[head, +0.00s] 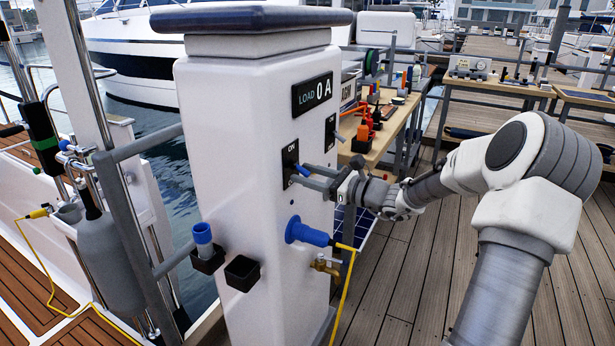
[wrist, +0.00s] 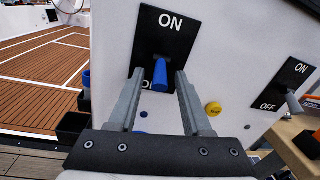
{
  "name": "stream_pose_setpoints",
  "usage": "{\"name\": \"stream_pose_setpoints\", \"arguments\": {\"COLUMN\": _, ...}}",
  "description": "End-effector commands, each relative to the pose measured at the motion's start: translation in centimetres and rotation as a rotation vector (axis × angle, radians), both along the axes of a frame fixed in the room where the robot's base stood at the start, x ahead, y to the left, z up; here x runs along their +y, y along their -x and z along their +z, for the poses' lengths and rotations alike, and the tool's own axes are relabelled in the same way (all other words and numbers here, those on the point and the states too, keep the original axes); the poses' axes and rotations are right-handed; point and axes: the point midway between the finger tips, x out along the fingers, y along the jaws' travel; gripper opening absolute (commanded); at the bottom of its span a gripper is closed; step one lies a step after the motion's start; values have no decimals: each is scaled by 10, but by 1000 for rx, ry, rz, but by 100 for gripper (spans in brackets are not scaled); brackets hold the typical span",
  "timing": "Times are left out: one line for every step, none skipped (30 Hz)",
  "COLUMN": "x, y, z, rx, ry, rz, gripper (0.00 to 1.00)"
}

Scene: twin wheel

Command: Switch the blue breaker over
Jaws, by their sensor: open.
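The blue breaker has a blue lever (head: 303,170) on a black plate (head: 290,156) marked ON at the top, on the white pedestal. In the wrist view the blue lever (wrist: 160,72) slants down, over the partly hidden lower label. My gripper (head: 300,174) is open at the plate. In the wrist view its two fingers (wrist: 160,75) stand on either side of the lever, with a gap showing on each side. The pedestal's display (head: 317,91) reads LOAD 0 A.
A second breaker with a grey lever (wrist: 293,103) is on the adjoining face. Below my gripper, a blue plug (head: 305,232) with a yellow cable (head: 345,290) sticks out. Black sockets (head: 242,272) jut out at lower left. A workbench (head: 385,140) with tools stands behind; a boat lies left.

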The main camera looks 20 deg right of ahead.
Motion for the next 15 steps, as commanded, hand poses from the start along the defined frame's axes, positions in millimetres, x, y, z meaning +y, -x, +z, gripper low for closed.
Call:
{"name": "stream_pose_setpoints", "arguments": {"x": 0, "y": 0, "z": 0, "rx": 0, "ry": 0, "rz": 0, "gripper": 49}}
{"name": "stream_pose_setpoints", "arguments": {"x": 0, "y": 0, "z": 0, "rx": 0, "ry": 0, "rz": 0, "gripper": 49}}
{"name": "stream_pose_setpoints", "arguments": {"x": 0, "y": 0, "z": 0, "rx": 0, "ry": 0, "rz": 0, "gripper": 49}}
{"name": "stream_pose_setpoints", "arguments": {"x": 0, "y": 0, "z": 0, "rx": 0, "ry": 0, "rz": 0, "gripper": 49}}
{"name": "stream_pose_setpoints", "arguments": {"x": 0, "y": 0, "z": 0, "rx": 0, "ry": 0, "rz": 0, "gripper": 49}}
{"name": "stream_pose_setpoints", "arguments": {"x": 0, "y": 0, "z": 0, "rx": 0, "ry": 0, "rz": 0, "gripper": 47}}
{"name": "stream_pose_setpoints", "arguments": {"x": 0, "y": 0, "z": 0, "rx": 0, "ry": 0, "rz": 0, "gripper": 42}}
{"name": "stream_pose_setpoints", "arguments": {"x": 0, "y": 0, "z": 0, "rx": 0, "ry": 0, "rz": 0, "gripper": 36}}
{"name": "stream_pose_setpoints", "arguments": {"x": 0, "y": 0, "z": 0, "rx": 0, "ry": 0, "rz": 1, "gripper": 29}}
{"name": "stream_pose_setpoints", "arguments": {"x": 0, "y": 0, "z": 0, "rx": 0, "ry": 0, "rz": 1, "gripper": 24}}
{"name": "stream_pose_setpoints", "arguments": {"x": 0, "y": 0, "z": 0, "rx": 0, "ry": 0, "rz": 1, "gripper": 18}}
{"name": "stream_pose_setpoints", "arguments": {"x": 0, "y": 0, "z": 0, "rx": 0, "ry": 0, "rz": 1, "gripper": 11}}
{"name": "stream_pose_setpoints", "arguments": {"x": 0, "y": 0, "z": 0, "rx": 0, "ry": 0, "rz": 1, "gripper": 6}}
{"name": "stream_pose_setpoints", "arguments": {"x": 0, "y": 0, "z": 0, "rx": 0, "ry": 0, "rz": 1, "gripper": 0}}
{"name": "stream_pose_setpoints", "arguments": {"x": 0, "y": 0, "z": 0, "rx": 0, "ry": 0, "rz": 1, "gripper": 0}}
